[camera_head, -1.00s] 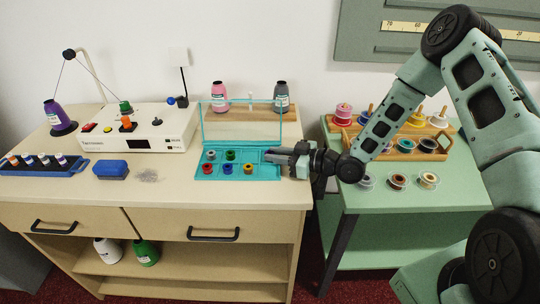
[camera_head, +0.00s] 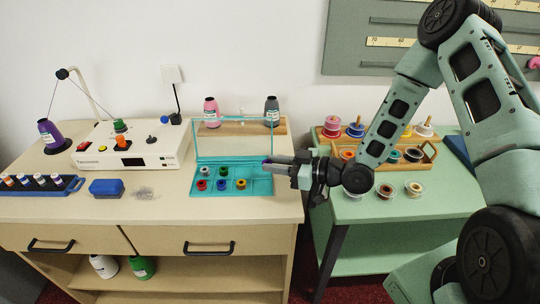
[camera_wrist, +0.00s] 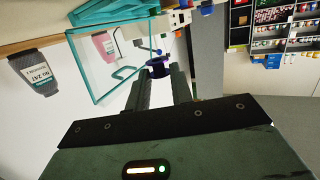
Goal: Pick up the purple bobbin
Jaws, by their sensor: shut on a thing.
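The purple bobbin (camera_wrist: 158,67) is between the fingertips of my gripper (camera_wrist: 157,72) in the wrist view and looks dark blue-purple. My gripper is shut on it. In the head view my gripper (camera_head: 268,165) is over the right end of the open teal bobbin case (camera_head: 258,187), with a small purple bit of the bobbin (camera_head: 265,162) at its fingertips. The bobbin appears held a little above the case; the exact gap cannot be told. Several other bobbins, red, green, blue and orange, sit in the case's left and middle compartments.
The case's clear raised lid (camera_head: 233,138) stands behind the gripper. A white winding machine (camera_head: 125,150), a blue box (camera_head: 106,187) and a purple thread cone (camera_head: 50,133) are to the left. A green table (camera_head: 345,211) with a wooden spool rack (camera_head: 428,153) is at right.

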